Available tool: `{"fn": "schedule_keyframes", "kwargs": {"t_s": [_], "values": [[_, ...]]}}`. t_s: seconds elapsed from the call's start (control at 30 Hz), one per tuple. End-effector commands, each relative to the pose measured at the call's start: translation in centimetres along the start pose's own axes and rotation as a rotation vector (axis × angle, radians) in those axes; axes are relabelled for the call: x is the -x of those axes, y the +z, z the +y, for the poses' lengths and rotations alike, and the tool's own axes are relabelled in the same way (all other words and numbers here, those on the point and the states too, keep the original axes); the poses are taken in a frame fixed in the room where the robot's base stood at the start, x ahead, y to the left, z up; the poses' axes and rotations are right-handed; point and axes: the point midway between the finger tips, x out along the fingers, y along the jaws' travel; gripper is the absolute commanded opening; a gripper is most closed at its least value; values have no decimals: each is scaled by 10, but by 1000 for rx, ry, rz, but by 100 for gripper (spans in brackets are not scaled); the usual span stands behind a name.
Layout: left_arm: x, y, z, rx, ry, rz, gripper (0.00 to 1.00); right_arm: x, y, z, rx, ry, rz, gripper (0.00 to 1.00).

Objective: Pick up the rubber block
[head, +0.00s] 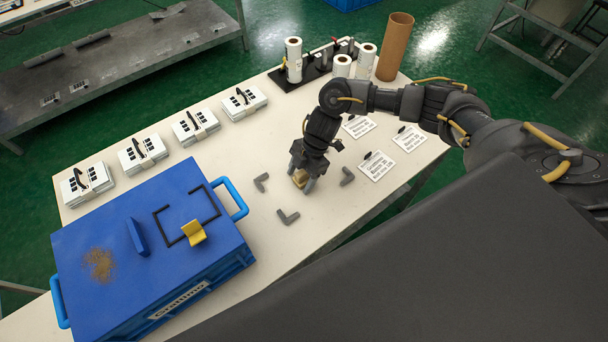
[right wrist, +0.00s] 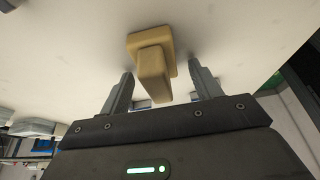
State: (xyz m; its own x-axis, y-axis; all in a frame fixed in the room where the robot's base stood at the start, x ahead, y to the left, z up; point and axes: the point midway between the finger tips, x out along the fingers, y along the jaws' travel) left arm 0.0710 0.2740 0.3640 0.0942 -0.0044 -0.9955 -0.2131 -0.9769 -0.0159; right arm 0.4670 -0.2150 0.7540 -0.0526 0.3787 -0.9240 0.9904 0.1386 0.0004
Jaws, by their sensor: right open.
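The rubber block (head: 300,178) is tan, with a wider flat base and a narrower upright grip. It stands on the white table under my right gripper (head: 309,182), which hides part of it in the head view. In the right wrist view the block (right wrist: 151,62) shows whole, its narrow part pointing toward the gap between the fingers. My right gripper (right wrist: 164,88) is open, with one finger to each side of the block's narrow part and no visible contact. My left gripper is not in view.
Grey corner brackets (head: 288,217) lie on the table around the block. A blue case (head: 90,275) stands at left with a yellow piece (head: 194,232) on top. White keypad stacks (head: 143,152), printed cards (head: 376,166), film rolls (head: 293,60) and a cardboard tube (head: 394,47) stand around.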

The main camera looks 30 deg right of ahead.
Motion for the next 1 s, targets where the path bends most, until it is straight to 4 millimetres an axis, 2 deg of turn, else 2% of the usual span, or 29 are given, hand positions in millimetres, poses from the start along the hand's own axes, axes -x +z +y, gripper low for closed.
{"fn": "schedule_keyframes", "kwargs": {"t_s": [0.13,0.5,0.8,1.0], "values": [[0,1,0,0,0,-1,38,0,0,0,0,0,0,64],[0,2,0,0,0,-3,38,0,0,0,0,0,0,15],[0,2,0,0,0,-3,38,2,-1,0,0,1,1,14],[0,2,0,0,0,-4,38,18,-8,1,2,1,2,14]]}}
